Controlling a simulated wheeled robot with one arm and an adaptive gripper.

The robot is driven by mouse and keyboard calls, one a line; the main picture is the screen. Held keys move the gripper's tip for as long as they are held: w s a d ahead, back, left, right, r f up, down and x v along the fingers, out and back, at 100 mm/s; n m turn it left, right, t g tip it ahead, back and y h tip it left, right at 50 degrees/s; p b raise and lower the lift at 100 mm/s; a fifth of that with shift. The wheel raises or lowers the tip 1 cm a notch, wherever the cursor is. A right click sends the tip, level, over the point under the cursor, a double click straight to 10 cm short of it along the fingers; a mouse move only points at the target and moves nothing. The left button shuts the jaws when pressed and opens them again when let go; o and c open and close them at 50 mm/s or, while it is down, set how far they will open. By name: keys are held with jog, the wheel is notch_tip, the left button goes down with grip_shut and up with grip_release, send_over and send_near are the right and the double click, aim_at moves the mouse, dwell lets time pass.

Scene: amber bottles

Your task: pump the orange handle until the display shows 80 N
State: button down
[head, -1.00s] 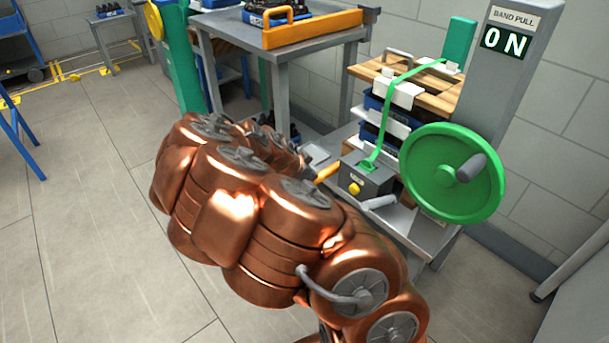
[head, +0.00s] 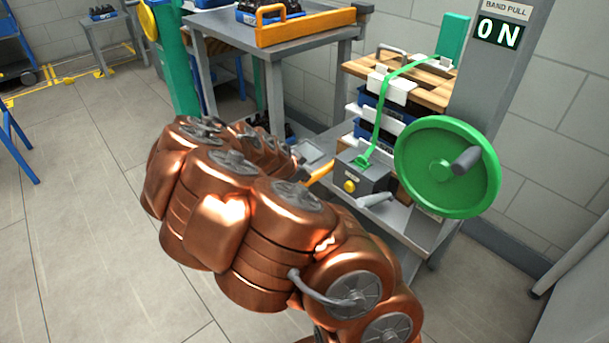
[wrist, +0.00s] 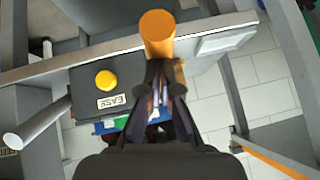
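The orange handle (head: 319,174) sticks out left of the dark box with a yellow button (head: 350,186). In the wrist view the handle (wrist: 157,36) points up the picture, its round end toward the top. My gripper (wrist: 163,72) is right at the handle; its dark fingers lie close together and cover part of it. A bit of orange shows beside the right finger. I cannot tell whether the fingers grip it. My copper arm hides the gripper in the head view. The BAND PULL display (head: 499,33) on the grey post reads 0 N.
The green wheel (head: 447,166) with a grey knob stands right of the box. A green band (head: 378,122) runs over the wooden board (head: 412,82) above stacked blue crates. A grey table (head: 270,45) with an orange-edged tray stands behind. The floor at left is open.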

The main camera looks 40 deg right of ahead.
jog(key=shift+s+a+f, duration=0.15)
jog(key=shift+a+f, duration=0.05)
jog(key=shift+f, duration=0.2)
jog(key=d+r+p+v, duration=0.1)
jog(key=v, duration=1.2)
jog(key=shift+d+r, duration=0.2)
jog(key=shift+r, duration=0.15)
dwell(1.2)
